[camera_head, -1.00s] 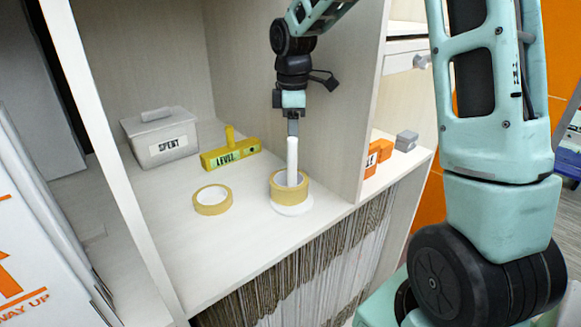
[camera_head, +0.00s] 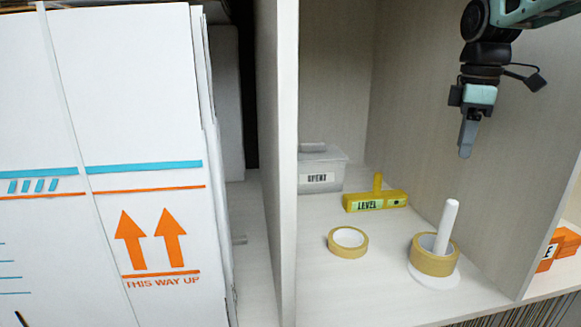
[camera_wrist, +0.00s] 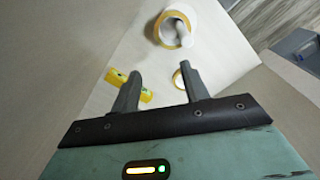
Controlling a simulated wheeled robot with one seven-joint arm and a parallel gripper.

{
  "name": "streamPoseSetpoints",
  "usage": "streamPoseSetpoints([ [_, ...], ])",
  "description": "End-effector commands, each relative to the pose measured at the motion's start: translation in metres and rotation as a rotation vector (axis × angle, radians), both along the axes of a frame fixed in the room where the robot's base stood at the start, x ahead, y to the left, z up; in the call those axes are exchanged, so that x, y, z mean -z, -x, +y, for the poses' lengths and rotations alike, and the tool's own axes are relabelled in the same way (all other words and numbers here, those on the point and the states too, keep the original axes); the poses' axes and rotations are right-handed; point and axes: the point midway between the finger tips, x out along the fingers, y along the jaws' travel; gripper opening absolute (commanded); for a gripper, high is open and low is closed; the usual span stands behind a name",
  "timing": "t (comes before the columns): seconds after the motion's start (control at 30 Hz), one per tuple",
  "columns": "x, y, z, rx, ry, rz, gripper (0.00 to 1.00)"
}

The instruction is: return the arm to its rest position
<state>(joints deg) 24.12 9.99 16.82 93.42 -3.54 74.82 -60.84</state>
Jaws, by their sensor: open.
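My gripper (camera_head: 467,140) hangs at the upper right of the head view, pointing down, above and apart from everything on the shelf. In the wrist view my gripper (camera_wrist: 160,85) shows two spread fingers with nothing between them. Below it a tape roll (camera_head: 435,262) sits around a white upright post (camera_head: 446,225) on a round white base (camera_head: 434,279). They also show at the top of the wrist view. A second tape roll (camera_head: 347,243) lies flat on the shelf to the left.
A yellow level (camera_head: 375,201) and a grey box labelled SPENT (camera_head: 320,175) stand at the back of the compartment. Its side panels (camera_head: 287,150) rise left and right. An orange item (camera_head: 562,245) is beyond the right panel. A large white carton (camera_head: 110,80) fills the left.

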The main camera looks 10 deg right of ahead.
Motion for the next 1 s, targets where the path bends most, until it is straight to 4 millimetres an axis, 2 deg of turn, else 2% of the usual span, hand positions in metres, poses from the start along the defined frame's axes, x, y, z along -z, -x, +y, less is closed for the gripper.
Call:
streamPoseSetpoints([
  [0.07,0.016,0.004,0.027,-0.004,-0.009,0.002,0.45],
  [0.17,0.047,0.018,0.078,0.006,-0.025,0.005,0.45],
  [0.2,0.063,0.028,0.102,0.016,-0.033,0.006,0.45],
  [0.27,0.086,0.046,0.136,0.035,-0.043,0.01,0.45],
  [0.3,0.101,0.06,0.156,0.047,-0.049,0.012,0.45],
  [0.37,0.123,0.085,0.185,0.069,-0.059,0.017,0.45],
  [0.4,0.139,0.103,0.202,0.085,-0.063,0.021,0.45],
  [0.5,0.177,0.152,0.236,0.129,-0.071,0.03,0.45],
  [0.6,0.21,0.2,0.254,0.175,-0.074,0.038,0.45],
  [0.73,0.239,0.246,0.261,0.227,-0.073,0.042,0.45],
  [0.83,0.251,0.265,0.261,0.253,-0.072,0.044,0.45],
  [1.0,0.255,0.272,0.26,0.269,-0.073,0.043,0.45],
])
